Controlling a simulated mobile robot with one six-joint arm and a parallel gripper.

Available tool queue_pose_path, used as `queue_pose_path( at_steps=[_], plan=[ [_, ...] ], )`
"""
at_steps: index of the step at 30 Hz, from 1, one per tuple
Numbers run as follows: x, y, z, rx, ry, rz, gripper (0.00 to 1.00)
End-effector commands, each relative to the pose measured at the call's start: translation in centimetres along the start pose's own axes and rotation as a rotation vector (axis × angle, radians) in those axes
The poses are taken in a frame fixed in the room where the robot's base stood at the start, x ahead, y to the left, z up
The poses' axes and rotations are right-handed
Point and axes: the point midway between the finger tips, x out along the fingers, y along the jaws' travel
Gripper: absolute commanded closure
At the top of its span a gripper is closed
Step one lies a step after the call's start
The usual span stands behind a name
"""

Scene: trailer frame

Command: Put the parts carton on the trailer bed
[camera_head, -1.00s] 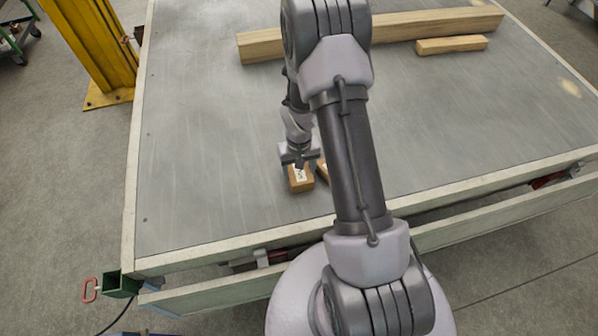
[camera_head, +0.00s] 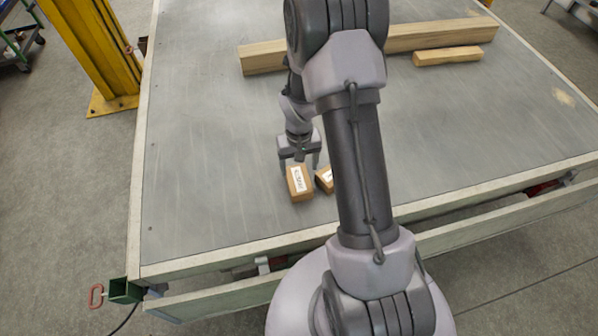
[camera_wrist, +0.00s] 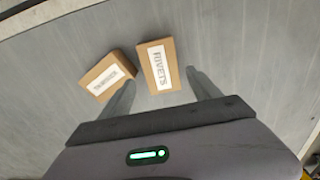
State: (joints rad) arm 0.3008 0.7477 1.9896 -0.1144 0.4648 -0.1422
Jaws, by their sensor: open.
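A brown carton with a white label (camera_head: 299,184) lies on the grey trailer bed (camera_head: 215,150), near its front edge. In the wrist view its label seems to read RIVETS (camera_wrist: 157,66). A second brown carton (camera_head: 325,180) lies just to its right, partly hidden by my arm; in the wrist view it is the left carton (camera_wrist: 108,74). I cannot tell which is called the parts carton. My gripper (camera_head: 299,164) is open and empty just behind and above the first carton. In the wrist view its fingers (camera_wrist: 160,80) flank the near end of the RIVETS carton.
A long wooden beam (camera_head: 440,34) and a short wood block (camera_head: 448,56) lie at the back of the bed. A yellow post (camera_head: 92,45) stands off the left side. The bed's left part is clear. A raised pale rim (camera_head: 225,248) edges the bed.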

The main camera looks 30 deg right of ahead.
Motion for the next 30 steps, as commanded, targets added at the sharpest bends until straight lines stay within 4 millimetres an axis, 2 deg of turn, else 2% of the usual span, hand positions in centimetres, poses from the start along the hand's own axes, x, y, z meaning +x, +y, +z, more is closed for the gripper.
queue_pose_path(
  at_steps=[1, 6, 8, 11, 12, 14, 15, 16, 18, 19, 21, 24, 27, 30],
  plan=[
    [-1.6, 0.0, -0.1, 0.0, 0.002, 0.0, 0.28],
    [-3.8, 0.0, 0.0, 0.0, 0.001, 0.0, 0.28],
    [-5.2, -0.4, -0.1, 0.003, 0.017, -0.002, 0.28],
    [-11.2, -2.2, 0.3, 0.02, 0.081, -0.018, 0.28],
    [-14.5, -3.3, 1.1, 0.031, 0.118, -0.032, 0.28],
    [-19.5, -5.0, 3.1, 0.047, 0.176, -0.06, 0.28],
    [-22.5, -6.1, 4.9, 0.058, 0.214, -0.084, 0.28],
    [-24.6, -6.9, 6.4, 0.066, 0.242, -0.105, 0.28],
    [-28.6, -8.5, 10.3, 0.08, 0.303, -0.159, 0.28],
    [-29.9, -9.0, 12.1, 0.084, 0.326, -0.183, 0.28],
    [-31.9, -9.9, 15.7, 0.092, 0.371, -0.237, 0.28],
    [-33.2, -10.6, 19.2, 0.095, 0.41, -0.295, 0.28],
    [-33.5, -10.9, 20.9, 0.097, 0.426, -0.325, 0.28],
    [-33.5, -10.9, 21.2, 0.099, 0.427, -0.331, 0.28]
  ],
)
